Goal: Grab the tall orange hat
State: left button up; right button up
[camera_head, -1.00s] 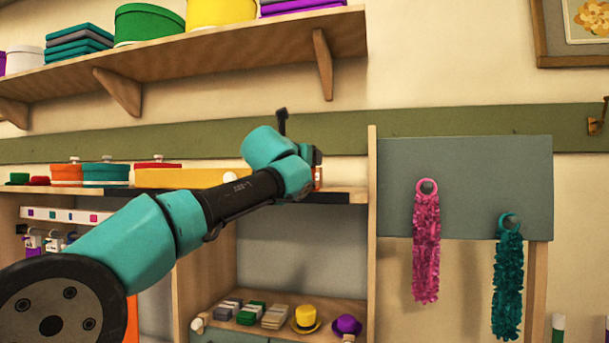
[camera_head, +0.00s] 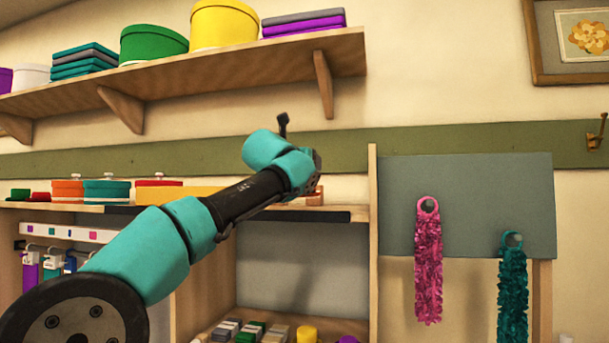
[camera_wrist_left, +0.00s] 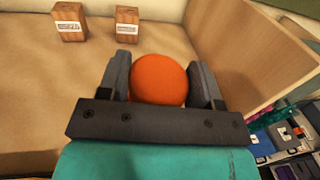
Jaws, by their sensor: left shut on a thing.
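The orange hat (camera_wrist_left: 158,92) shows in the left wrist view as a rounded orange top between the two dark fingers of my left gripper (camera_wrist_left: 160,68). The fingers are shut on its sides. Its lower part and brim are hidden, and I cannot tell whether it touches the shelf. In the head view my left arm reaches from the lower left to the right end of the middle shelf (camera_head: 290,214). My wrist hides most of the gripper and the hat there. My right gripper is not in view.
In the wrist view two wooden blocks with labels (camera_wrist_left: 70,22) (camera_wrist_left: 125,24) stand ahead, and a wooden side panel (camera_wrist_left: 245,60) rises at the right. An upper shelf (camera_head: 230,65) with boxes hangs above. Pink (camera_head: 428,265) and teal (camera_head: 511,290) garlands hang at the right.

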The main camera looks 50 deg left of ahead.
pick_arm(q)
notch_tip(320, 180, up, 6)
jog(key=shift+w+f, duration=0.1)
jog(key=shift+f, duration=0.05)
jog(key=shift+r, duration=0.45)
